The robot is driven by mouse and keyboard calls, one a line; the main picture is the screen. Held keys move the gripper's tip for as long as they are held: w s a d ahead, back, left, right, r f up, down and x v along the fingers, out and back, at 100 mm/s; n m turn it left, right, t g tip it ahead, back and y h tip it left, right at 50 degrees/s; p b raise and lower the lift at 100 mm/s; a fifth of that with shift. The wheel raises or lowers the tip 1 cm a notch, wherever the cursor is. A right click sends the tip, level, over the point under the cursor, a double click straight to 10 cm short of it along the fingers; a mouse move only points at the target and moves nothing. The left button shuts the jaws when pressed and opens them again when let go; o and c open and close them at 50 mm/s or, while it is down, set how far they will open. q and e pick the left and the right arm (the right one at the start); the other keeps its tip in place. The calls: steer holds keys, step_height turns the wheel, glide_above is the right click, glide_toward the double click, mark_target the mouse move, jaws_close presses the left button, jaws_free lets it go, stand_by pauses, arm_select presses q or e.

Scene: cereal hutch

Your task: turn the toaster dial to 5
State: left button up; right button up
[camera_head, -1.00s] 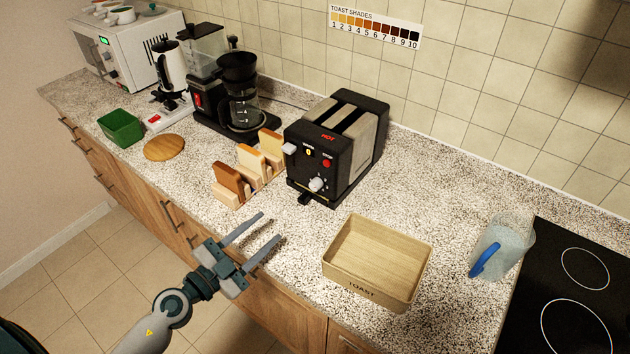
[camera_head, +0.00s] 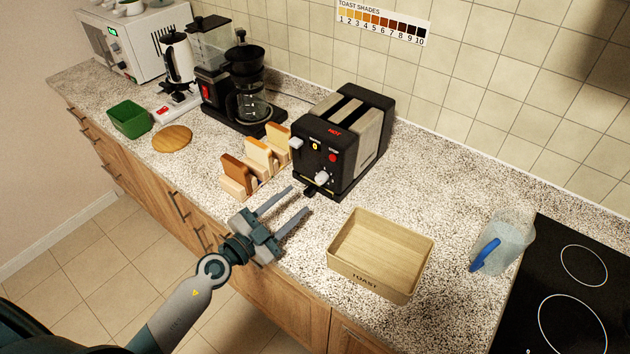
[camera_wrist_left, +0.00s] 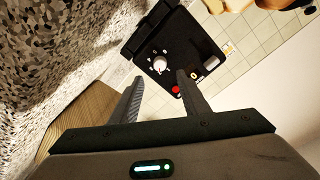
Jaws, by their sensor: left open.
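The black toaster (camera_head: 341,140) stands on the counter, its front facing the lower left. My right gripper is not in view.
A wooden toast box (camera_head: 430,262) sits right of my left gripper. A rack with bread slices (camera_head: 259,160) stands left of the toaster. The coffee maker (camera_head: 240,90) is behind the rack. A jug (camera_head: 507,240) and black hob (camera_head: 580,270) are at the right.

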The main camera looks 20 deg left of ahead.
mark_target(319, 181)
arm_select(q)
steer(key=x, duration=0.9)
steer(key=shift+w+p, duration=0.1)
steer(key=shift+p, duration=0.2)
steer(key=c, duration=1.1)
